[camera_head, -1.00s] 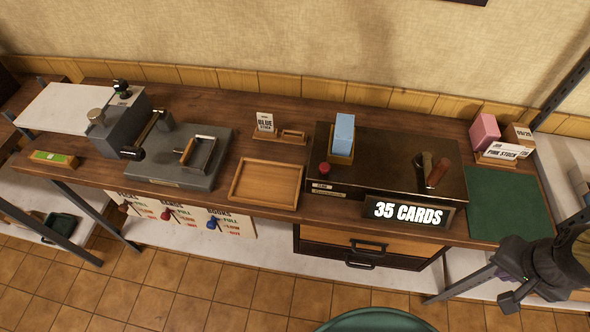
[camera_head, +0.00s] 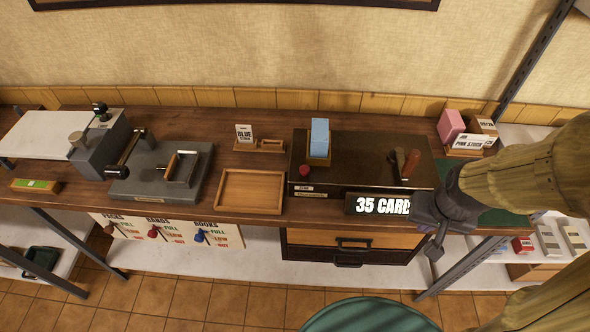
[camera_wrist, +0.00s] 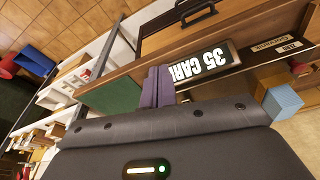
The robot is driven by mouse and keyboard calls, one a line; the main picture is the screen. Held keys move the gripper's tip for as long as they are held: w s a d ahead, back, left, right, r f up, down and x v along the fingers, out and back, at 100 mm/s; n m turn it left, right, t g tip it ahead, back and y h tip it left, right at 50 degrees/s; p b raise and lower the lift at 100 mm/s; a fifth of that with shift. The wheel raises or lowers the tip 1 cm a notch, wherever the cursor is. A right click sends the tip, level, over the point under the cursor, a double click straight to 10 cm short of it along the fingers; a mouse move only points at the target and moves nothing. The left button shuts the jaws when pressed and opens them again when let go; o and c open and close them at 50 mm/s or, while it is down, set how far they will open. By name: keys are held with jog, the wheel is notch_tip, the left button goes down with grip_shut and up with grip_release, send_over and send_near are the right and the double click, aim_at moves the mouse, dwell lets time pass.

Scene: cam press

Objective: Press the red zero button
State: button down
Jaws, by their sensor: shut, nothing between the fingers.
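The red button (camera_head: 304,170) sits at the left front of the dark counter machine (camera_head: 345,150), near small labels. It also shows at the right edge of the wrist view (camera_wrist: 301,69). A lit display (camera_head: 380,205) reading "35 CARDS" stands at the machine's front right; my gripper covers its right end in the head view. My gripper (camera_head: 420,226) is by that end of the display, well to the right of the button. In the wrist view its fingers (camera_wrist: 158,87) are together and empty, beside the display.
A light blue card stack (camera_head: 319,138) stands behind the button. Drawers (camera_head: 350,246) are below. A green stool top (camera_head: 365,315) is in front.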

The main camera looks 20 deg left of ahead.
notch_tip(320, 180, up, 5)
jog(key=n+t+h+p, duration=0.2)
jog(key=n+t+p, duration=0.4)
jog(key=n+p, duration=1.9)
send_over(302, 172)
jog(key=shift+w, duration=0.1)
notch_tip(302, 172, down, 9)
jog(key=b, duration=0.6)
jog(key=shift+r, duration=0.15)
